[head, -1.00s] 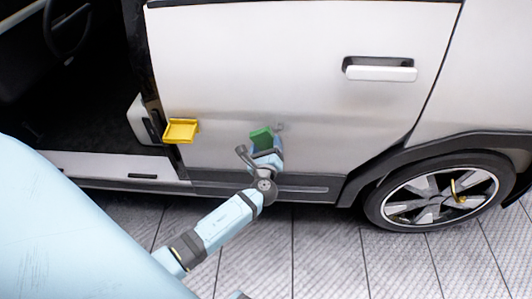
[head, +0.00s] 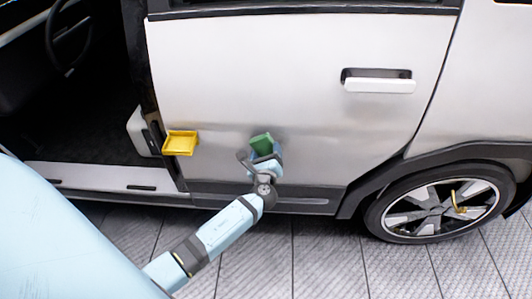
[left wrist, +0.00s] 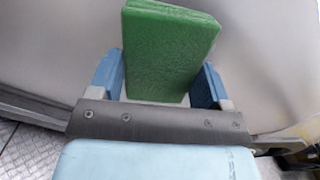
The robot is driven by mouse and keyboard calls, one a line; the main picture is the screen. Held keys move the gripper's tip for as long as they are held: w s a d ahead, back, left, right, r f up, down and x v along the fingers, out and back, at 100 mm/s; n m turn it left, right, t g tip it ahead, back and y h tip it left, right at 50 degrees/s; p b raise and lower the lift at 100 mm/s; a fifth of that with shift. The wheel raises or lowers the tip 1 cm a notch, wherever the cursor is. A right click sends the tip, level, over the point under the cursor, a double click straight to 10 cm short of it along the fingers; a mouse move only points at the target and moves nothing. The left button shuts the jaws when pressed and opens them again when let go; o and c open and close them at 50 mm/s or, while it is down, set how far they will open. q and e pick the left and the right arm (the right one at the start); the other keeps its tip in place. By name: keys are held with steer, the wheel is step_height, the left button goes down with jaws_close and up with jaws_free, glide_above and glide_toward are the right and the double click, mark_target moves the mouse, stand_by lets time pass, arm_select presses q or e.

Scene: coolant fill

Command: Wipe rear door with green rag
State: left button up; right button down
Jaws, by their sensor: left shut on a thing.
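The green rag (head: 262,142) is a folded block held against or very near the lower part of the white rear door (head: 300,80). My left gripper (head: 265,157) is shut on the rag. In the left wrist view the rag (left wrist: 168,50) stands up between the two blue fingers of the left gripper (left wrist: 163,85), with the pale door panel behind it. I cannot tell for sure whether the rag touches the door. The door has a white handle (head: 379,81) at its upper right. My right gripper is not in view.
A yellow tray (head: 180,143) sticks out at the door's left edge. The front doorway at left is open, showing a dark interior and steering wheel (head: 68,40). The rear wheel (head: 440,208) is at right. Grey paving (head: 320,250) lies below.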

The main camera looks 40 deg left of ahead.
mark_target(291, 142)
arm_select(q)
steer(key=shift+x, duration=0.95)
steer(key=shift+w+d+b, duration=0.2)
steer(key=shift+w+d, duration=0.15)
steer(key=shift+d, duration=0.25)
steer(key=shift+w+d+b, duration=0.15)
steer(key=shift+w+d, duration=0.15)
steer(key=shift+d, duration=0.35)
steer(key=shift+w+d+b, duration=0.2)
steer(key=shift+w+d, duration=0.15)
steer(key=shift+d, duration=0.25)
steer(key=shift+w+d+b, duration=0.35)
steer(key=shift+w+d, duration=0.4)
steer(key=shift+d, duration=0.3)
steer(key=shift+w+d, duration=0.35)
steer(key=shift+d, duration=0.1)
steer(key=shift+d+r, duration=0.1)
steer(key=shift+s+a+p, duration=0.25)
steer(key=shift+s+a, duration=0.2)
steer(key=shift+a, duration=0.3)
steer(key=shift+s+a+p, duration=0.2)
steer(key=shift+s+a, duration=0.2)
steer(key=shift+a, duration=0.4)
steer(key=shift+s+a+p, duration=0.25)
steer(key=shift+s+a, duration=0.2)
steer(key=shift+a, duration=0.3)
steer(key=shift+s+a, duration=0.45)
steer(key=shift+a, duration=0.15)
steer(key=shift+s+a, duration=0.4)
steer(key=shift+a, duration=0.25)
